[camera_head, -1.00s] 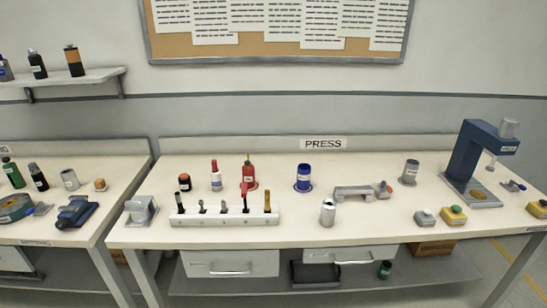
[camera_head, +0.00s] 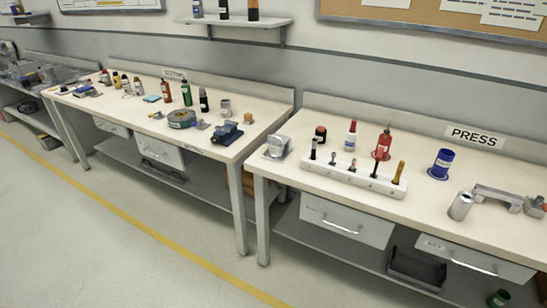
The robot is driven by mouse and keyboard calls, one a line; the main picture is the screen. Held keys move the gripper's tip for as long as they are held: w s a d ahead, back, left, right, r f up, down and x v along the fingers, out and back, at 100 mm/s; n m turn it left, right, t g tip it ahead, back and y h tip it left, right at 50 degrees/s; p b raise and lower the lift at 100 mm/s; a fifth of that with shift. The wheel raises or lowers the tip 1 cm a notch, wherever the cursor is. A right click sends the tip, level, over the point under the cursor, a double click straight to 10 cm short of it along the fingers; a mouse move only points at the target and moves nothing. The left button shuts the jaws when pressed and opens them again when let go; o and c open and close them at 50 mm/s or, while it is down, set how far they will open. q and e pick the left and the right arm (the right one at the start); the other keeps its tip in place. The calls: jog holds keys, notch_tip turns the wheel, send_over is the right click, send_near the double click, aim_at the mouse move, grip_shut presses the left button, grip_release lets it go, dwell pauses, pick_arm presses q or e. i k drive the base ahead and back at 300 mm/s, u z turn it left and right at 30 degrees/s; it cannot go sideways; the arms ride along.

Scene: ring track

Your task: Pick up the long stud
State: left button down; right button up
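I cannot pick out a long stud for sure at this size. On the press bench (camera_head: 425,199), a white rack (camera_head: 345,176) holds several upright pieces in a row, among them a black-and-white one (camera_head: 313,149), small grey ones (camera_head: 332,158) and a tan-handled one (camera_head: 399,172). Small parts also lie on the neighbouring bench (camera_head: 262,113) to the left, too small to name. Neither of my grippers shows in the head view.
A blue vise (camera_head: 227,133) stands on the neighbouring bench. The floor (camera_head: 120,240) in front is clear.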

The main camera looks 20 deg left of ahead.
aim_at(313, 146)
jog(key=z, duration=1.55)
jog(key=k, duration=0.1)
jog(key=u, duration=2.3)
jog(key=i, duration=0.65)
jog(key=z, duration=0.35)
